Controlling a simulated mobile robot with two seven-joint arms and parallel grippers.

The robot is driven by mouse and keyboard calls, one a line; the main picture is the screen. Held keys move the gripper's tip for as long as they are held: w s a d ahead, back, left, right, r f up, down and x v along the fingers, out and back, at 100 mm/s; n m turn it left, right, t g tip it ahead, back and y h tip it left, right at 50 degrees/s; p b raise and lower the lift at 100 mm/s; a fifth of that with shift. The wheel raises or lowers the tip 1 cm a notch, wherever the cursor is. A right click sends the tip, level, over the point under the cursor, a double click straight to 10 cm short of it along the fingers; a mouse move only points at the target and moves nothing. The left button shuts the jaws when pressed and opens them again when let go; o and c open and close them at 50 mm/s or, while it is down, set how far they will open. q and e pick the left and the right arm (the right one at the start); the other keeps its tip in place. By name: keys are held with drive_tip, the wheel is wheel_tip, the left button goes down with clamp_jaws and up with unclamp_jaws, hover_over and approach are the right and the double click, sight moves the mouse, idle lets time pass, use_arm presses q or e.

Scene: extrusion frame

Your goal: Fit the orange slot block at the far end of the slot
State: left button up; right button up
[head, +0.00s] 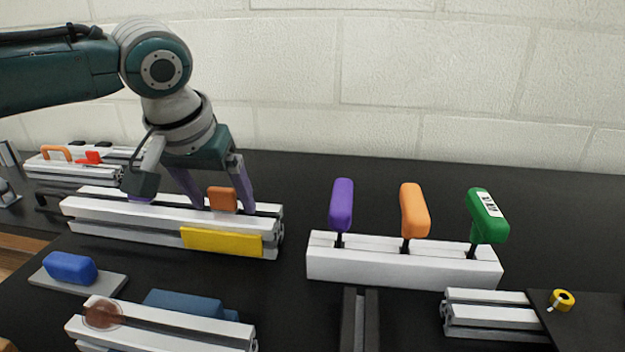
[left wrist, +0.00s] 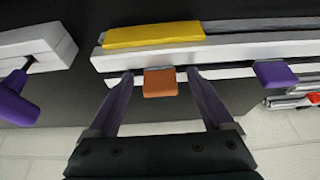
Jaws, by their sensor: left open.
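The orange slot block (head: 222,199) stands at the top slot of the long aluminium rail (head: 110,213), near the rail's right end in the head view. My left gripper (head: 223,207) is open, its purple fingers pointing down on either side of the block. In the left wrist view, the orange block (left wrist: 160,82) sits between the open fingers (left wrist: 160,78), with a gap on both sides. A purple block (left wrist: 275,73) sits on the same rail outside the fingers. How deep the orange block sits in the slot cannot be told. My right gripper is not in view.
A yellow plate (head: 222,242) is on the rail's front face. A white holder (head: 400,268) with purple, orange and green-handled tools stands to the right. A blue block (head: 70,267) on a grey plate and another rail (head: 160,328) lie in front. A yellow tape roll (head: 562,300) lies far right.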

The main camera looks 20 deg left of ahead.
use_arm(q)
clamp_jaws()
idle(0.7)
